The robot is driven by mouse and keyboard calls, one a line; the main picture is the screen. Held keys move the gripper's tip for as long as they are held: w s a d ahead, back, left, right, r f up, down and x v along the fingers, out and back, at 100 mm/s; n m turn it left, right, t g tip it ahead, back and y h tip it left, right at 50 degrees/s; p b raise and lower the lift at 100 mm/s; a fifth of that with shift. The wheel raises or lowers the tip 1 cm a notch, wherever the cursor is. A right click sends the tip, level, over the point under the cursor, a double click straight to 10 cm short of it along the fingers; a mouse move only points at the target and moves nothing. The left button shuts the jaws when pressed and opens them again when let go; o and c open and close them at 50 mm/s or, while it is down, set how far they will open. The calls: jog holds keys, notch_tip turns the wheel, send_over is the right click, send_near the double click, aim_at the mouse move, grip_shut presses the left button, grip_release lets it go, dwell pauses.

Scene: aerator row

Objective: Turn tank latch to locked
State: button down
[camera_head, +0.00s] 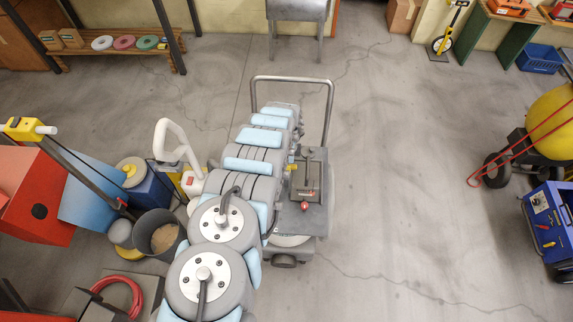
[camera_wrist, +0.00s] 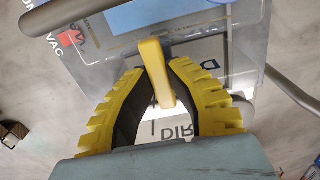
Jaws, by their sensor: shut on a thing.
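The tank latch (camera_wrist: 152,62) is a yellow bar in the wrist view. It stands between the fingers of my gripper (camera_wrist: 158,72), which are yellow, ribbed and black-lined. The gripper is shut on the latch. The latch points down and slightly right in the picture, across a pale label on the clear tank (camera_wrist: 225,55). The label's lettering is partly covered by the fingers. In the head view the vacuum (camera_head: 312,190) is a grey machine with a metal push handle. My arm hides its left side, and the gripper's hold on the latch cannot be made out there.
The vacuum's push handle (camera_head: 292,79) rises behind it, and its tube crosses the wrist view's top left. A grey bucket (camera_head: 158,235) and a blue container (camera_head: 146,188) crowd the left. A blue machine (camera_head: 550,225) stands far right. The floor between is clear.

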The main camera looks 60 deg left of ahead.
dwell(0.3)
jog(key=c, duration=1)
grip_release()
jog(key=shift+r, duration=0.15)
notch_tip(320, 180, up, 12)
jog(key=shift+f, duration=0.2)
dwell(0.3)
